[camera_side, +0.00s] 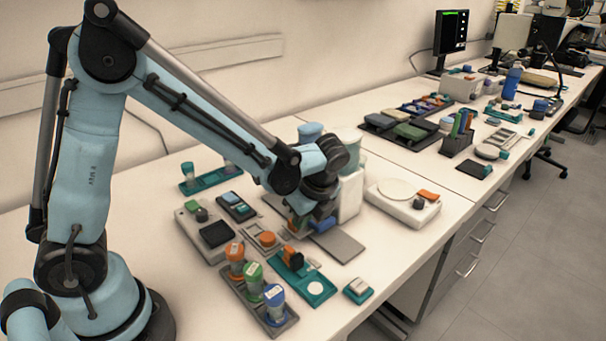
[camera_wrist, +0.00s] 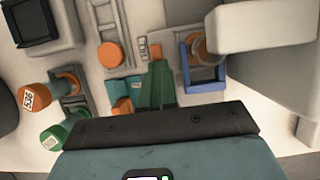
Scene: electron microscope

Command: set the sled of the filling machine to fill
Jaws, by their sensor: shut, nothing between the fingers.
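The filling machine (camera_side: 349,196) is a pale grey block with a round-topped container above it, partly hidden behind my wrist in the side view. Its grey body (camera_wrist: 262,28) fills the upper right of the wrist view. A blue U-shaped frame, which looks like the sled (camera_wrist: 205,86), lies under the machine's overhang around a round clear part. A blue piece (camera_side: 323,225) shows beside my wrist in the side view. My gripper (camera_wrist: 158,66) is shut and empty, its green fingers just left of the blue frame. Whether they touch it I cannot tell. The fill marking is not readable.
A rack of orange, green and blue capped vials (camera_side: 254,279) stands in front. A teal tray (camera_side: 313,287) with an orange-and-black part lies near my gripper. A white device with a round plate (camera_side: 402,202) stands to the right. Bare bench lies near the front edge.

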